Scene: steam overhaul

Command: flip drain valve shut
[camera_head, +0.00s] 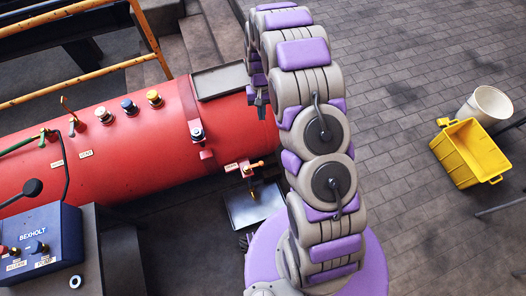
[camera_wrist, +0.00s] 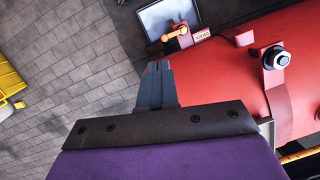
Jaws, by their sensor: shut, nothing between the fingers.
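The drain valve (camera_head: 246,169) sits low on the near right end of the red boiler. It has a small orange-yellow lever (camera_head: 257,164) that points to the right in the head view. In the wrist view the lever (camera_wrist: 174,33) shows beyond my fingertips, beside a small pale label (camera_wrist: 202,36). My gripper (camera_head: 261,108) is shut and empty, above the boiler's right end in the head view. In the wrist view its fingers (camera_wrist: 157,68) point toward the valve, apart from it. Part of the valve body is hard to make out.
The red boiler (camera_head: 120,140) fills the left side. A metal tray (camera_head: 262,207) lies on the floor below the valve. A bolted bracket (camera_wrist: 277,58) stands out from the boiler. A yellow crate (camera_head: 468,152) and white bucket (camera_head: 491,103) stand right; the paved floor between is clear.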

